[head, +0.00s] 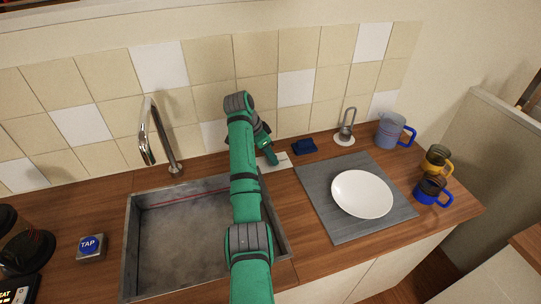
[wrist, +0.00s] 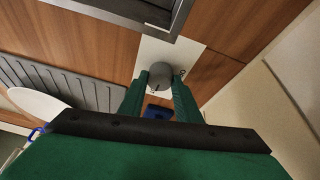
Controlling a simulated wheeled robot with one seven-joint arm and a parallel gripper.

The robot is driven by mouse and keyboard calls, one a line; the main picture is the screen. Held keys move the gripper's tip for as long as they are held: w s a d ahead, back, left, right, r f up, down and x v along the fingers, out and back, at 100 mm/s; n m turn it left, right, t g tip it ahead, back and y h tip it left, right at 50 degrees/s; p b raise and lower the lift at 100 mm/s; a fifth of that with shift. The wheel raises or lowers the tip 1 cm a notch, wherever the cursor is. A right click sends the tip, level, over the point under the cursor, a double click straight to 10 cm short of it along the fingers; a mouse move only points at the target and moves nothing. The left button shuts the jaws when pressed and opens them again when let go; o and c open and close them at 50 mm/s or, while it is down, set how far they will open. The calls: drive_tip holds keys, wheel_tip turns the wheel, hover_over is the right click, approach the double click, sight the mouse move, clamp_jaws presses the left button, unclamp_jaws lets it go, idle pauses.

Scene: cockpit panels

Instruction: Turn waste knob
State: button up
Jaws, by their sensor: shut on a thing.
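The waste knob (wrist: 160,74) is a round grey knob on a small white plate (wrist: 150,50) in the wrist view. My gripper (wrist: 157,86) has its two green fingers on either side of the knob and is shut on it. In the head view my gripper (head: 269,155) reaches down to the counter behind the sink's right back corner. There the knob is hidden by the gripper, and only part of the white plate (head: 283,163) shows.
The metal sink (head: 133,245) and tap (head: 150,140) are left of my arm. A blue TAP button (head: 89,245) stands further left. On the right are a grey draining board (head: 325,215), a white plate dish (head: 362,194), a blue sponge (head: 305,146) and mugs (head: 432,190).

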drive_tip(key=shift+r, duration=0.15)
drive_tip(key=o, duration=1.1)
drive_tip(key=shift+c, duration=0.2)
drive_tip(key=v, duration=1)
drive_tip(key=shift+a+r, duration=0.15)
drive_tip(key=shift+r, duration=0.15)
